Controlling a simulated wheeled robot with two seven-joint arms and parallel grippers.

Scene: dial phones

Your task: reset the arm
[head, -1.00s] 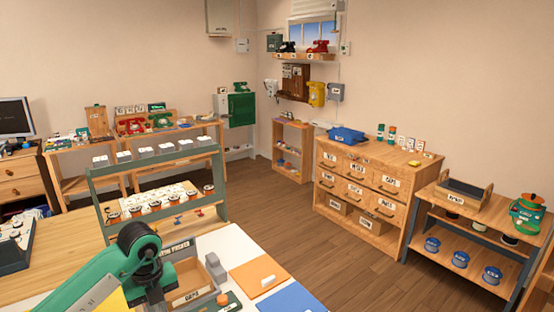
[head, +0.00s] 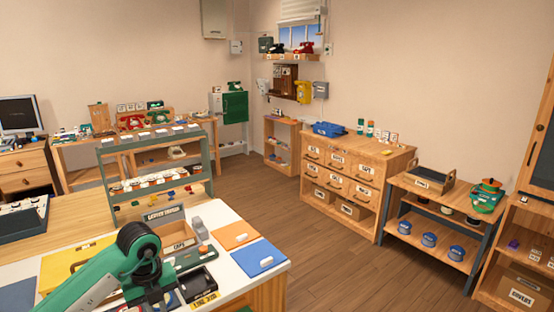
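My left arm (head: 100,278) is green with a black joint and reaches in from the bottom left over the near worktable. Its black lower part (head: 148,278) points down toward the white tabletop. I make out no gripper fingers on it, and nothing in a grip shows. My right arm and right gripper are not in the picture.
A tiered grey-green rack (head: 208,168) stands behind. Wooden floor (head: 300,255) is clear to the right.

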